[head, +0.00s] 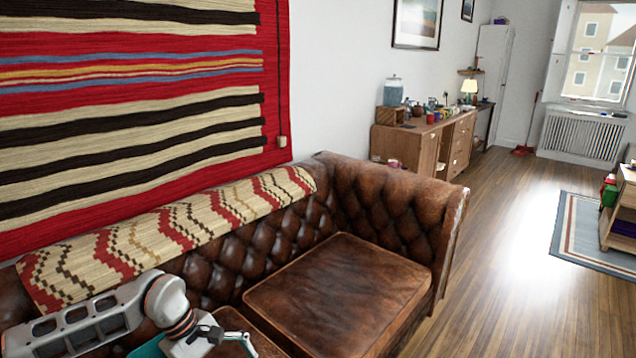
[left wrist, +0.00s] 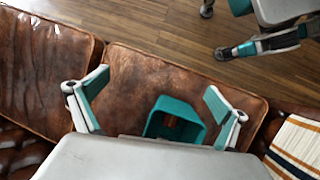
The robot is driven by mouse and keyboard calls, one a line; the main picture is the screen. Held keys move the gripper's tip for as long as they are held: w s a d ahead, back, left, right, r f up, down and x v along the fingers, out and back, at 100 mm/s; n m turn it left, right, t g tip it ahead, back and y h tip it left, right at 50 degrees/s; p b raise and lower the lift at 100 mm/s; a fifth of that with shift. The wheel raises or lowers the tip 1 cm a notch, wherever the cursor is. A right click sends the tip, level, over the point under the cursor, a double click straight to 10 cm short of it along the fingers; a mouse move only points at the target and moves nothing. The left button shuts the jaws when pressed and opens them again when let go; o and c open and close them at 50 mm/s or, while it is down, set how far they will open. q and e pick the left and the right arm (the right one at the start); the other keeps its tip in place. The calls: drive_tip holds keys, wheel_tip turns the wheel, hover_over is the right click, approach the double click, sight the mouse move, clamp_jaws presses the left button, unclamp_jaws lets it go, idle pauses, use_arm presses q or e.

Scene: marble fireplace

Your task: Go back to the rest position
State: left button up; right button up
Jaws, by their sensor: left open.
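My left gripper (head: 235,338) is low in the head view, over the brown leather sofa (head: 335,290). In the left wrist view the same gripper (left wrist: 157,84) has its two fingers spread wide apart, with nothing held between them. A teal open-topped box (left wrist: 160,108) shows on the sofa cushion beyond the fingers, apart from both of them. A bit of teal also shows beside the gripper at the bottom of the head view; I cannot tell whether it is the box. My right gripper is not in view.
A patterned throw (head: 160,235) covers the sofa back, under a striped wall rug (head: 130,100). A wooden sideboard (head: 425,140) with several small items stands beyond the sofa. The wooden floor (head: 500,240) to the right is clear up to a blue-edged rug (head: 580,235).

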use_arm(q)
drive_tip(key=s+d+r+n+t+h+p, duration=0.1)
drive_tip(key=s+d+r+n+h, duration=0.3)
drive_tip(key=d, duration=0.4)
drive_tip(key=s+d+r+n+t+h, duration=0.1)
drive_tip(key=s+d+r+n+h, duration=0.15)
drive_tip(key=d+n+h, duration=0.35)
drive_tip(key=s+d+r+n+h+p, duration=0.1)
drive_tip(key=s+d+r+n+h, duration=0.25)
drive_tip(key=d, duration=0.55)
drive_tip(key=w+a+f+n+t+y+p, duration=0.15)
drive_tip(key=a+n+t+y, duration=0.4)
drive_tip(key=n, duration=0.85)
drive_tip(key=w+a+f+n+t+y, duration=0.3)
drive_tip(key=a+n+t, duration=0.45)
drive_tip(key=n, duration=0.75)
drive_tip(key=s+a+f+n+g+y, duration=0.1)
drive_tip(key=s+a+f+n+y, duration=0.2)
drive_tip(key=s+a+f+n, duration=0.2)
drive_tip(key=s+a+f+n+g+y+p, duration=0.1)
drive_tip(key=s+a+f+n+y, duration=0.3)
drive_tip(key=s+f+n, duration=0.4)
wheel_tip(320, 180, down, 3)
drive_tip(key=shift+s+a+f+n+g, duration=0.1)
drive_tip(key=shift+s+a+n+g, duration=0.25)
drive_tip(key=shift+s+a+g, duration=0.4)
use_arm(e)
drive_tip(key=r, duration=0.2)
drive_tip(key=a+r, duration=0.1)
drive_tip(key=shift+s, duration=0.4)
